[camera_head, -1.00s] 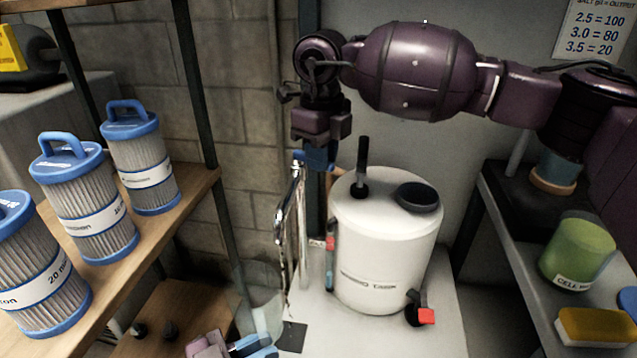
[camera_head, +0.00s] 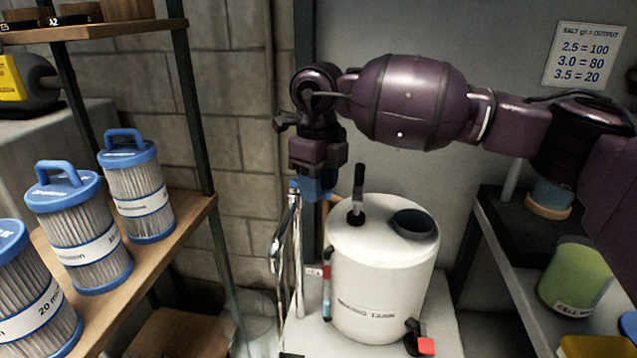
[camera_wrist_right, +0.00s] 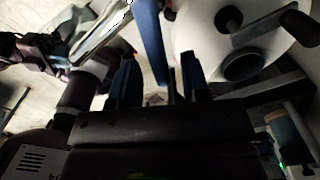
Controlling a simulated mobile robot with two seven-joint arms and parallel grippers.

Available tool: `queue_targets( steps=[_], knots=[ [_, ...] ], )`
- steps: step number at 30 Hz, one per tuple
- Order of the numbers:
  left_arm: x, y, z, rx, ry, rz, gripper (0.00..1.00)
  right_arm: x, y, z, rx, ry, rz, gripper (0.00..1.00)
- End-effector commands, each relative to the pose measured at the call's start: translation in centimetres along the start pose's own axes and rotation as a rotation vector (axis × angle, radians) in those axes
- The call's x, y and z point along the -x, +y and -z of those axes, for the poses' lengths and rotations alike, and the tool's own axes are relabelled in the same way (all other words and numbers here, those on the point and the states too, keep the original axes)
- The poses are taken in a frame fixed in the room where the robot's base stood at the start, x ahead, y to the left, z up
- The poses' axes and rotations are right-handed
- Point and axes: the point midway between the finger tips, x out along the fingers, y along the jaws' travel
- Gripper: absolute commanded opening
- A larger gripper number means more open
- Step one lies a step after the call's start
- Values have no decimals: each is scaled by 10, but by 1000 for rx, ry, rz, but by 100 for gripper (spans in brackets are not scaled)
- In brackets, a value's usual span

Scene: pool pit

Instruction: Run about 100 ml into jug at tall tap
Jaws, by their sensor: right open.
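The tall tap (camera_head: 292,235) is a slim chrome pipe left of the white tank. A thin bright line hangs below its spout; I cannot tell whether it is water. My right gripper (camera_head: 315,190), with blue fingers, is open at the tap's top; contact is unclear. In the right wrist view its fingers (camera_wrist_right: 158,85) are apart, with a blue bar beyond them and chrome pipe at upper left. The clear jug (camera_head: 259,332) shows faintly at the lower edge, mostly cut off; its water level cannot be read. My left gripper (camera_wrist_right: 60,52) appears blurred at the wrist view's left.
The white tank (camera_head: 378,275) with a black handle and dark opening stands right of the tap. Filter cartridges (camera_head: 137,190) line the left wooden shelf. The right shelf holds a green tub (camera_head: 575,275) and a yellow sponge (camera_head: 592,346).

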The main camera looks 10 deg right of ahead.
Motion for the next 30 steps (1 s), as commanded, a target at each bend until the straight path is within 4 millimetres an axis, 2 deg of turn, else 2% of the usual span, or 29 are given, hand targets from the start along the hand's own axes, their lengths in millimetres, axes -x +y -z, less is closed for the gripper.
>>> queue_targets(
  steps=[4,8,21,25,30],
  knots=[
    [0,0,0,-1,1,0,0,5,0,0,0,-1,0,43],
    [0,0,0,-1,1,0,0,20,0,0,0,-3,1,43],
    [0,0,0,-1,1,0,0,99,0,0,-1,-3,1,43],
    [0,0,0,0,0,0,0,112,0,0,-1,-1,1,43],
    [0,0,0,0,0,0,0,120,0,0,0,0,-1,43]
  ],
)
